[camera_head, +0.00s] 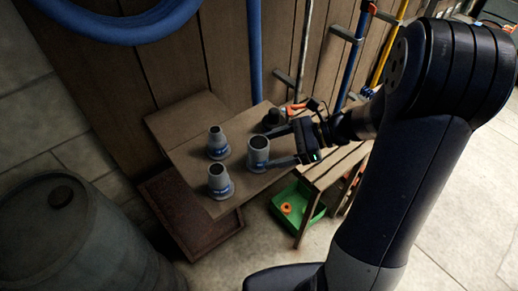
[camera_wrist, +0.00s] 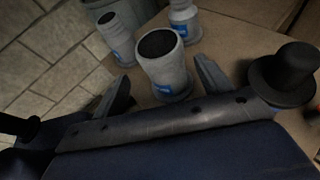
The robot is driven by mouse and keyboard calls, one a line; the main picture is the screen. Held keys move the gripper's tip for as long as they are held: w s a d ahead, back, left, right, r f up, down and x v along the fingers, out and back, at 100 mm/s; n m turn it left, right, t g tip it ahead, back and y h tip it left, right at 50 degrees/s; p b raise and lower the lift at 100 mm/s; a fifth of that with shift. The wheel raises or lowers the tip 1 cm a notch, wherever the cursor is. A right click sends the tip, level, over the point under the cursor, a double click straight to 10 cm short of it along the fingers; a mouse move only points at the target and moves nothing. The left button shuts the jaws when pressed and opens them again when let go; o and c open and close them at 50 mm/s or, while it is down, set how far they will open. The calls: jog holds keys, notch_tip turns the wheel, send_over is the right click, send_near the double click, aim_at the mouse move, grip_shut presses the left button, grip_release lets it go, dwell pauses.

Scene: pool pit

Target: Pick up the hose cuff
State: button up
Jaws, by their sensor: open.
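Three grey hose cuffs with blue bands stand upright on a small wooden table (camera_head: 205,195). The nearest cuff (camera_head: 258,155) is in front of my gripper (camera_head: 276,147), which is open with its fingers pointing at the cuff's sides. In the wrist view this cuff (camera_wrist: 165,68) shows its dark open top between the two fingertips, with no clear contact. The other two cuffs, one back left (camera_head: 217,143) and one front left (camera_head: 219,182), stand farther from my gripper. A black flanged cap (camera_wrist: 285,75) stands right of the fingers in the wrist view.
A wooden bench (camera_head: 340,160) adjoins the table on the right. A green bin (camera_head: 300,212) holding an orange ring sits below. A large grey barrel (camera_head: 75,240) stands front left. Poles and a blue hose (camera_head: 125,22) line the plank wall.

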aim_at(258, 152)
jog(key=shift+w+p+x, duration=0.15)
jog(key=shift+p+x, duration=0.05)
jog(key=shift+x, duration=0.95)
jog(key=shift+w+p+x, duration=0.15)
jog(key=shift+p+x, duration=0.05)
jog(key=shift+x, duration=1)
jog(key=shift+d+f, duration=0.1)
jog(key=shift+f, duration=0.1)
jog(key=c, duration=1.1)
notch_tip(258, 152, up, 10)
jog(key=shift+r, duration=0.1)
